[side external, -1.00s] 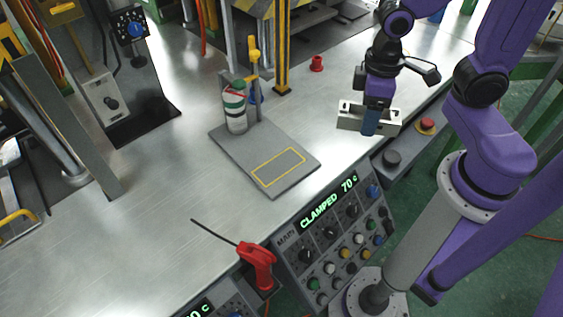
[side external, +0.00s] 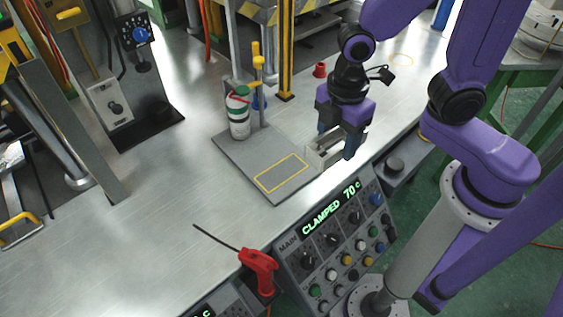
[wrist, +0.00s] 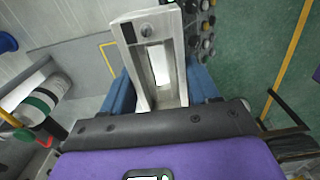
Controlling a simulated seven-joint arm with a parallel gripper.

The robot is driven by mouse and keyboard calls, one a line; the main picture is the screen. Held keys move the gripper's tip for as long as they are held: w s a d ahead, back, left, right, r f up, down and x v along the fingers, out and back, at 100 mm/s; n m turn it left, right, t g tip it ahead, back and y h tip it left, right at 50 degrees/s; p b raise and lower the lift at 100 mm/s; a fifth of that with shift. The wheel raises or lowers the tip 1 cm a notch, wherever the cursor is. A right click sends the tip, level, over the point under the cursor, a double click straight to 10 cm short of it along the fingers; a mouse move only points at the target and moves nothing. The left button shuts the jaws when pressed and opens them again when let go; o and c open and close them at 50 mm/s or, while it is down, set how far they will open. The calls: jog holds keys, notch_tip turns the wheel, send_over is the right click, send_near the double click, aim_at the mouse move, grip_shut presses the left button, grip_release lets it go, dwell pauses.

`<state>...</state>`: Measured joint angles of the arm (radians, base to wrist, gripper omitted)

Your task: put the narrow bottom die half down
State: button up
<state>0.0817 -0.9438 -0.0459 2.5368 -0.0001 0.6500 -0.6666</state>
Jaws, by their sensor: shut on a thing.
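The narrow bottom die half (side external: 314,154) is a pale metal block with a long slot, held in my gripper (side external: 337,143). In the side view it is at the right edge of the grey plate (side external: 262,150), beside the yellow-outlined rectangle (side external: 282,173). I cannot tell whether it touches anything below. In the wrist view the die half (wrist: 151,28) reaches forward from between the blue fingers of my gripper (wrist: 160,90), slot visible. The fingers are shut on it and hide part of its sides. The yellow outline (wrist: 105,46) shows at its left there.
A green-and-white bottle (side external: 238,115) and a post with a yellow handle (side external: 257,55) stand at the plate's back. A red knob (side external: 320,69) is behind my gripper. The control panel (side external: 335,235) and a red tool (side external: 258,268) are in front.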

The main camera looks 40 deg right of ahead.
jog(key=w+a+f, duration=0.3)
jog(key=w, duration=0.3)
send_over(281, 172)
notch_tip(281, 172, down, 6)
jog(key=shift+s+d+r, duration=0.1)
jog(key=shift+r, duration=0.15)
jog(key=shift+f, duration=1.65)
jog(key=shift+f, duration=0.15)
jog(key=o, duration=1.4)
